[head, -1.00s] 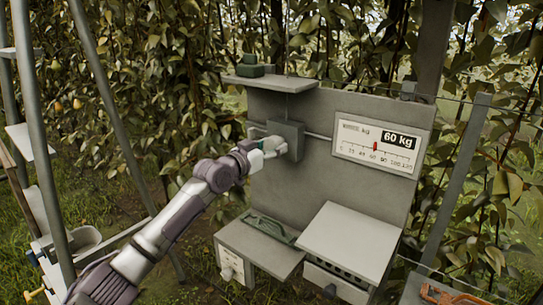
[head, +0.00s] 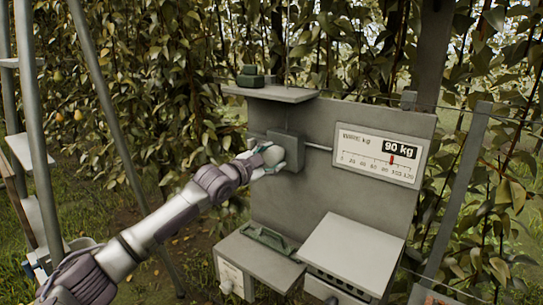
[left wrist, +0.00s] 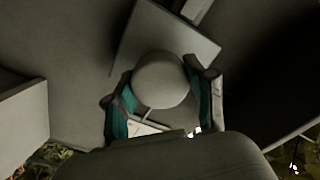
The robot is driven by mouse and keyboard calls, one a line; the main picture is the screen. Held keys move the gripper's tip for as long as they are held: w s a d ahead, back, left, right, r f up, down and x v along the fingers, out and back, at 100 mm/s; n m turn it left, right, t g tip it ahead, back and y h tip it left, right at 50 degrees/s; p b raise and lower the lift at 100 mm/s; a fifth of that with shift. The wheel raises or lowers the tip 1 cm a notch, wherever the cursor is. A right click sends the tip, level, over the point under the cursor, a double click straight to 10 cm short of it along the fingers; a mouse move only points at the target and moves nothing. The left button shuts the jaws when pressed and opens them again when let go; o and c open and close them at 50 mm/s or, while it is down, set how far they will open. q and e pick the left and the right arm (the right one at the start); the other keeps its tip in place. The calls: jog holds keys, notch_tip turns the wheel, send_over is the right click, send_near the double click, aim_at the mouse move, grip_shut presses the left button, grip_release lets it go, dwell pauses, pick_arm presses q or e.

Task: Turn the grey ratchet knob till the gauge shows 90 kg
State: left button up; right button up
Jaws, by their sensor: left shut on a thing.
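The grey ratchet knob (head: 273,155) sits on a grey box (head: 293,150) fixed to the upright grey board (head: 348,120). My left gripper (head: 268,160) is shut on the knob from its left and front. In the left wrist view the round knob (left wrist: 161,80) lies between the two green-padded fingers (left wrist: 162,102). My right gripper is not in view.
A small shelf with dark green blocks (head: 251,75) juts out above the knob. Below stand a grey bench with a green tool (head: 268,240) and a pale box (head: 352,250). Ladder legs (head: 33,130) stand at left. Foliage fills the background.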

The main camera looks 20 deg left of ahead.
pick_arm(q)
jog(key=shift+f+m, duration=0.1)
jog(key=shift+m, duration=0.2)
dwell(0.4)
jog(key=o, duration=1.2)
jog(key=shift+c, duration=0.2)
jog(key=v, duration=1.2)
